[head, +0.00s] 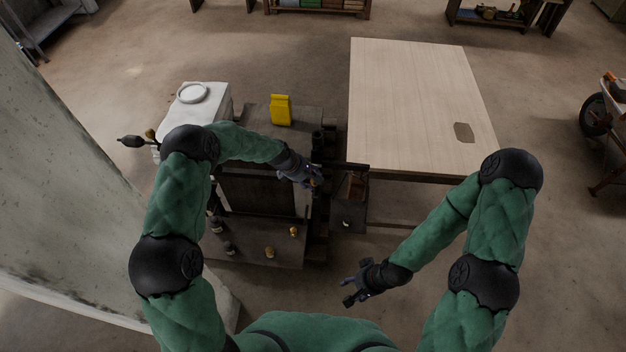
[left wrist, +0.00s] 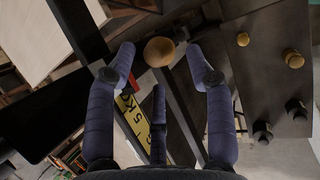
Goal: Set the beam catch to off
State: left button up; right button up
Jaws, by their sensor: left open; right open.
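The dark beam scale (head: 262,190) stands left of the wooden table, partly hidden by my left arm. My left gripper (head: 314,181) is open over its right side. In the left wrist view, a round wooden knob (left wrist: 159,51) lies between the spread fingertips of my left gripper (left wrist: 160,72), with no clear grip on it. I cannot tell whether this knob belongs to the beam catch, nor how the catch is set. A yellow marked plate (left wrist: 134,122) with a red part shows below the knob, partly behind the fingers. My right gripper (head: 356,290) is open and empty above the floor.
A dark shelf (head: 258,229) with several small weights is at the scale's front. A yellow bag (head: 281,110) stands on the scale's platform (head: 254,118). Floor around my right gripper is clear.

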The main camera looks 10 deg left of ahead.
aim_at(312, 180)
pick_arm(q)
jog(key=shift+x, duration=1.6)
grip_shut()
